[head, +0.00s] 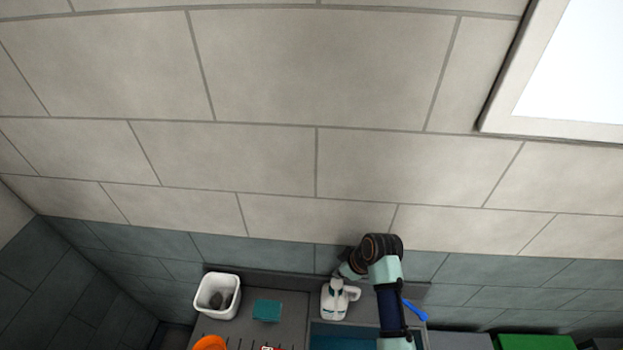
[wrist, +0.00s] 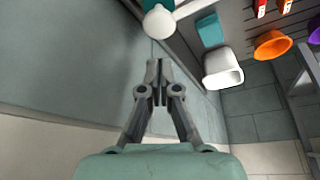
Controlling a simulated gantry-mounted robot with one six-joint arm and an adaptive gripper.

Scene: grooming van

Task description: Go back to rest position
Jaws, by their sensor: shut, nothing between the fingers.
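My arm reaches over the counter at the lower right of the head view, bent at its dark wrist joints. In the wrist view my gripper (wrist: 159,80) is shut, with its fingertips together and nothing between them. It points along the grey-blue wall. A white bottle or jug (head: 335,304) stands on the counter just below the arm's end in the head view. Its rounded white end (wrist: 159,22) shows beyond the fingertips in the wrist view, apart from them as far as I can tell. In the head view the fingers are mostly hidden by the wrist.
A white bin (head: 217,309), a teal block (head: 267,311) and an orange bowl (head: 209,343) are on the counter to the left. A blue-lined basin (head: 330,340) lies in front, with a blue tool (head: 415,311) to the right. The wall is close behind; open air lies above.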

